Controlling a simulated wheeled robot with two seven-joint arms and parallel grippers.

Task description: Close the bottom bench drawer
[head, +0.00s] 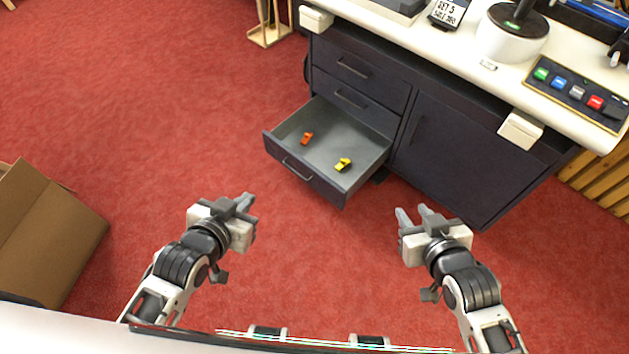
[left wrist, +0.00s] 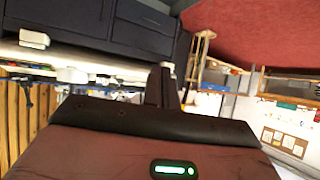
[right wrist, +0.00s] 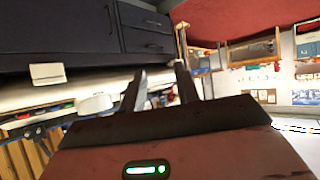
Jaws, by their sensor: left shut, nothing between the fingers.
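The bottom bench drawer (head: 299,171) is pulled well out of the dark bench cabinet (head: 449,160) in the head view. Its grey inside holds a small orange item (head: 307,138) and a small yellow item (head: 343,164). A bar handle runs along its front. My left gripper (head: 247,202) is shut and empty, in front of and to the left of the drawer front, apart from it. My right gripper (head: 412,211) is open and empty, to the right of the drawer's front corner, also apart. The wrist views show the cabinet, not clearly the open drawer.
Two shut drawers (head: 353,67) sit above the open one, with a cupboard door to the right. The white benchtop (head: 430,35) overhangs them and carries a button panel (head: 577,91). A cardboard box (head: 45,230) stands at the left. Red floor is clear before the drawer.

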